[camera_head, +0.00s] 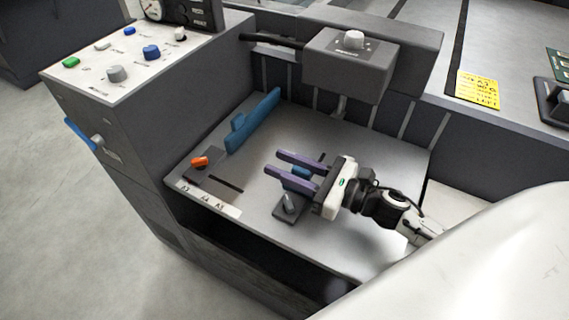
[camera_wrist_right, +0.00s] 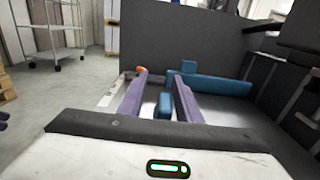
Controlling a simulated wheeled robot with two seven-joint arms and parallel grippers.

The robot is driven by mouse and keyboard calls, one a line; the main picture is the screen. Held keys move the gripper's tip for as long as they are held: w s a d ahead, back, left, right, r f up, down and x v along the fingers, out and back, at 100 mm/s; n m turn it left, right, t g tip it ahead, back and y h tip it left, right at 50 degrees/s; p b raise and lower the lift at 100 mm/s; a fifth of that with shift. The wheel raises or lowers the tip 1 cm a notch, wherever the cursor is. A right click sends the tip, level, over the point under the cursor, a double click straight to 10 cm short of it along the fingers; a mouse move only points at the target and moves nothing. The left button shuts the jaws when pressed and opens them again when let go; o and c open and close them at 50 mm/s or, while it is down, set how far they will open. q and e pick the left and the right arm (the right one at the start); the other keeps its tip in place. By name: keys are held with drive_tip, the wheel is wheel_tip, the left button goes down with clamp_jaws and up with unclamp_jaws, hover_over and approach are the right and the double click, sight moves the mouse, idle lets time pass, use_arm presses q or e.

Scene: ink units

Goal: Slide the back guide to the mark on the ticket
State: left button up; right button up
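My right gripper (camera_head: 296,170) has two purple fingers spread around a small blue block (camera_head: 301,171). In the right wrist view the block (camera_wrist_right: 163,104) stands between the fingers with gaps beside it. A grey lever on a dark base (camera_head: 289,204) is next to the block. A long blue guide (camera_head: 255,120) stands at the tray's left side. The frames do not name which blue piece is the back guide. A yellow ticket (camera_head: 478,90) lies on the right-hand top; its print is only partly readable. Small purple tips at the wrist view's left edge (camera_wrist_right: 3,120) look like my left gripper, mostly cut off.
The grey tray (camera_head: 360,235) has a white size scale (camera_head: 208,198) at its front-left edge. An orange knob (camera_head: 200,161) is near the scale. A control panel (camera_head: 120,62) is at the left, and a grey housing (camera_head: 345,70) overhangs the tray's back.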

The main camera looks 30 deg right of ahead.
sight(310, 176)
drive_tip(key=shift+d, duration=0.1)
drive_tip(key=v, duration=0.9)
drive_tip(key=shift+s, duration=0.2)
drive_tip(key=shift+s+d+b, duration=0.25)
drive_tip(key=shift+s+b, duration=0.05)
drive_tip(key=shift+s, duration=0.1)
drive_tip(key=shift+r, duration=0.1)
